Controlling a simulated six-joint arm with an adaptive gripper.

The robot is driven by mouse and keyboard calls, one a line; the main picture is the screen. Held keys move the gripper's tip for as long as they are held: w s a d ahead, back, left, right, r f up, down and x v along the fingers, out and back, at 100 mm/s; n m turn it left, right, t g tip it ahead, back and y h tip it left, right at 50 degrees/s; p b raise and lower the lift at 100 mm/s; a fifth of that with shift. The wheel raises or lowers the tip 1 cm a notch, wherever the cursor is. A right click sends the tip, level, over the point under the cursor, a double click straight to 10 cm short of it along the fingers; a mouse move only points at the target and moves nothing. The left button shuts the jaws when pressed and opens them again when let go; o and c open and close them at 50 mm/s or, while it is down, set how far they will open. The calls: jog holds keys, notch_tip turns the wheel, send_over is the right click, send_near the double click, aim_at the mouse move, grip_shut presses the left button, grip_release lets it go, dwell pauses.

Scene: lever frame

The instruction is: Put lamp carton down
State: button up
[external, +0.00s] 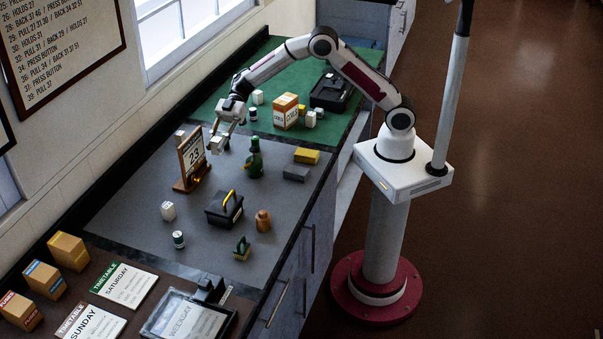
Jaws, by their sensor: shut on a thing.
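The grey surface between bottle and toolbox is partly clear.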

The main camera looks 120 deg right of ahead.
aim_at(216, 139)
jog(key=shift+r, duration=0.1)
notch_tip(216, 139, up, 11)
jog(key=shift+r, duration=0.1)
jog(key=s+d+m+t+h, duration=0.1)
jog(key=s+d+m+h, duration=0.25)
jog(key=d, duration=0.75)
jog(key=s+d+m+t+h, duration=0.2)
jog(key=s+d+m+h, duration=0.15)
jog(key=d, duration=0.75)
jog(key=s+d+m+t+h, duration=0.1)
jog(key=s+d+m+h, duration=0.2)
jog(key=d, duration=0.8)
jog(key=s+d+m+g+h, duration=0.1)
jog(key=s+d+m+h, duration=0.35)
jog(key=s+d, duration=0.5)
notch_tip(216, 139, down, 11)
jog(key=w+d, duration=0.1)
jog(key=shift+d+n, duration=0.2)
jog(key=shift+n, duration=0.15)
jog(key=shift+w, duration=0.1)
jog(key=shift+f, duration=3.2)
